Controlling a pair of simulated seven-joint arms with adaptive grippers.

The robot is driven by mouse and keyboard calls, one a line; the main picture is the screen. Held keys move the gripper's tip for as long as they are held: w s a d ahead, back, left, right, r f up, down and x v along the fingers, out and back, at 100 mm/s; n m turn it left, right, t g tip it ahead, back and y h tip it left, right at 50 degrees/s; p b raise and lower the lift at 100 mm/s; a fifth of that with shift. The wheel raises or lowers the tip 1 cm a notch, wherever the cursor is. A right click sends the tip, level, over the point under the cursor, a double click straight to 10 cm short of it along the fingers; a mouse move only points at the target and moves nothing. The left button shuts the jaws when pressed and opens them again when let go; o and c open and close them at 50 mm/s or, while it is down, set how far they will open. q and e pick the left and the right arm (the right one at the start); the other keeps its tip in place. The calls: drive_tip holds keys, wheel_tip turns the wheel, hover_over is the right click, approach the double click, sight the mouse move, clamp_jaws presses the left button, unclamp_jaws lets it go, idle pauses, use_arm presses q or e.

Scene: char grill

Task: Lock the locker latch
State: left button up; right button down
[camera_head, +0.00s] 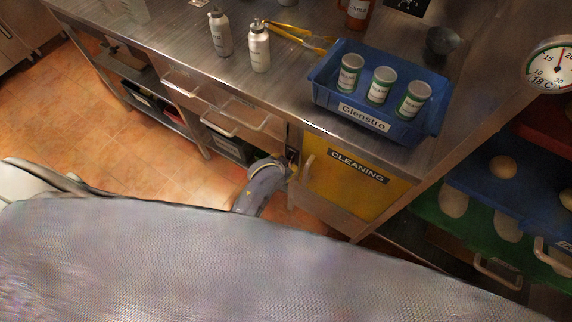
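The locker is a yellow-doored cabinet (350,190) labelled "CLEANING", under the steel counter. Its door looks closed. A pale vertical handle (308,167) is at the door's left side. A small dark fitting, possibly the latch (291,152), shows on the frame left of the handle; its position is too small to tell. My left gripper (290,169), on a grey arm rising from below, is at the locker's left edge, close to this fitting. Its fingers are small and dark, so I cannot tell if they touch it or are open. My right gripper is not in view.
Drawers with protruding handles (232,125) are left of the locker. A rack with coloured trays (490,190) is at right. Tiled floor (110,150) is open at left.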

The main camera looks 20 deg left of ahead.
use_arm(q)
drive_tip(key=v, duration=1.2)
idle(0.5)
drive_tip(key=s+a+r+m+y, duration=0.2)
drive_tip(key=s+a+y, duration=0.1)
drive_tip(key=s+a, duration=0.4)
drive_tip(key=s+a+r+m+y, duration=0.1)
drive_tip(key=s+a+r+y, duration=0.1)
drive_tip(key=s+a, duration=0.5)
drive_tip(key=s+d+f+g+h, duration=0.1)
drive_tip(key=d+f+g+h, duration=0.1)
drive_tip(key=f, duration=1.4)
drive_tip(key=s+d+f+g+h, duration=0.1)
drive_tip(key=d+f, duration=0.1)
drive_tip(key=f, duration=1.4)
drive_tip(key=s+f+n+g+h, duration=0.1)
drive_tip(key=s+f+n+g, duration=0.2)
drive_tip(key=s+f, duration=1.5)
drive_tip(key=s, duration=0.2)
drive_tip(key=shift+s+f, duration=0.4)
